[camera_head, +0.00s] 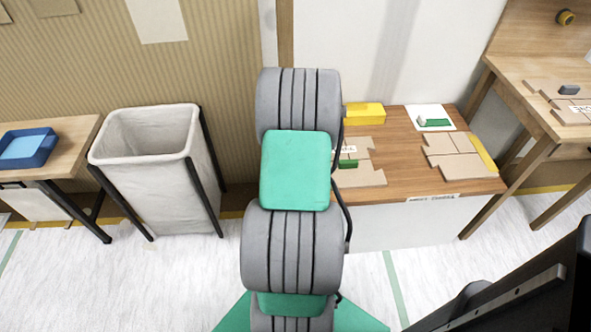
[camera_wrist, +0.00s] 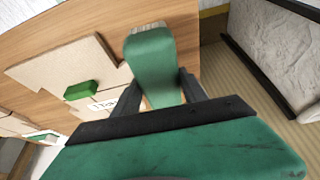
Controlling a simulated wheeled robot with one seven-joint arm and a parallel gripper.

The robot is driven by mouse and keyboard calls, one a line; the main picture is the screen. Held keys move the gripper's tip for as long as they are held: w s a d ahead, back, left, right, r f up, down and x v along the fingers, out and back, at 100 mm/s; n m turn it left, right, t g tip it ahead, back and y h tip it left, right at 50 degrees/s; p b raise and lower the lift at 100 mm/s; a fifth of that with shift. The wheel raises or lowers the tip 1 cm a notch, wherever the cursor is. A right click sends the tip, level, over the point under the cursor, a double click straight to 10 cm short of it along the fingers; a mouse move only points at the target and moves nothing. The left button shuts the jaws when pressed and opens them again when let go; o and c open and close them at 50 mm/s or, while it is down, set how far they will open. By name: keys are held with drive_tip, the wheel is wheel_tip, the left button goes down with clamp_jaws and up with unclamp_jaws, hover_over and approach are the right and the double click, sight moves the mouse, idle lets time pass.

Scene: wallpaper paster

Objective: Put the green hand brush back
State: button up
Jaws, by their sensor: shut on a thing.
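In the wrist view, my gripper (camera_wrist: 156,80) is shut on the green hand brush (camera_wrist: 151,58), a green block with a pale fringe at its far end. The brush is over or near the wooden worktop; I cannot tell whether it touches it. In the head view my own arm hides the gripper and the held brush. Another green block (camera_head: 348,163) lies on the left cardboard pieces, also seen in the wrist view (camera_wrist: 80,90). A white card (camera_head: 449,114) with a green piece (camera_head: 433,122) on it lies at the back of the worktop.
The wooden worktop (camera_head: 400,150) also bears a yellow block (camera_head: 365,113) and cardboard pieces at left (camera_head: 365,178) and right (camera_head: 455,160). A fabric bin (camera_head: 170,195) and a table with a blue tray (camera_head: 45,150) stand left. Another wooden table (camera_head: 530,75) is right.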

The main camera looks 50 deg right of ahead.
drive_tip(key=f, duration=0.1)
drive_tip(key=w+f, duration=0.1)
drive_tip(key=f, duration=0.1)
drive_tip(key=shift+w+a+f, duration=0.1)
drive_tip(key=shift+f, duration=0.2)
drive_tip(key=shift+f+b, duration=0.45)
drive_tip(key=o, duration=1.5)
drive_tip(key=shift+r, duration=0.1)
drive_tip(key=shift+o, duration=0.2)
